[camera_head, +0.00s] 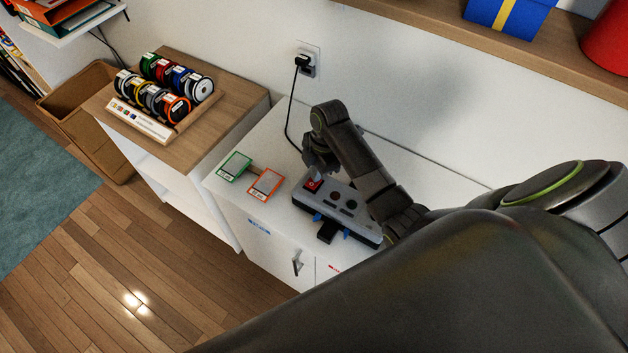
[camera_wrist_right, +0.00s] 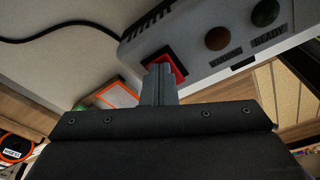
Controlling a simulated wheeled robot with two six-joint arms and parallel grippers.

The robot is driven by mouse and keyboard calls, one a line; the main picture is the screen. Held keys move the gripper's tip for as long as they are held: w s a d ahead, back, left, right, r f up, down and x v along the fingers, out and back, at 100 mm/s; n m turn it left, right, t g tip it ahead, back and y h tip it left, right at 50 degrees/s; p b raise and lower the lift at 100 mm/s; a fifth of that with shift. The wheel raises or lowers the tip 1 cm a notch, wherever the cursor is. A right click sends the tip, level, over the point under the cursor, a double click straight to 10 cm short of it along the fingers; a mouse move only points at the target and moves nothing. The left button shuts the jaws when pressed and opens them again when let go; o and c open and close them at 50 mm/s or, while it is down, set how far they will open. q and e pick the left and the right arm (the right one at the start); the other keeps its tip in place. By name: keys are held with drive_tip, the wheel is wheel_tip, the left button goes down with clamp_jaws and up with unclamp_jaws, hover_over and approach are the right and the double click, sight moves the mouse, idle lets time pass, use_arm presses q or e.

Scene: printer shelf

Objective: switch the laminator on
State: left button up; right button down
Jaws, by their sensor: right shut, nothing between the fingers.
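The laminator (camera_head: 341,212) is a grey box with blue parts on its front edge, standing on the white cabinet. Its red switch (camera_head: 313,185) is at its left end; the red switch also shows in the right wrist view (camera_wrist_right: 176,66). My right gripper (camera_head: 317,174) is shut and empty, its fingertips at the switch. In the right wrist view the shut fingers (camera_wrist_right: 159,84) cover part of the switch; I cannot tell whether they press it. Two round lamps sit beside the switch, a dark red one (camera_wrist_right: 217,38) and a green one (camera_wrist_right: 265,12). My left gripper does not show.
A green-edged card (camera_head: 234,166) and an orange-edged card (camera_head: 266,183) lie left of the laminator. A black cord runs up to the wall socket (camera_head: 308,60). A rack of coloured spools (camera_head: 165,92) stands on the wooden-topped cabinet at left. A wooden shelf (camera_head: 430,27) hangs above.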

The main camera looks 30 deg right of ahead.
drive_tip(key=shift+r+p, duration=0.7)
drive_tip(key=shift+p, duration=0.25)
wheel_tip(320, 180, up, 4)
drive_tip(key=p, duration=0.3)
drive_tip(key=shift+f+p, duration=0.25)
drive_tip(key=shift+p, duration=0.15)
drive_tip(key=shift+r, duration=0.95)
drive_tip(key=shift+f, duration=0.1)
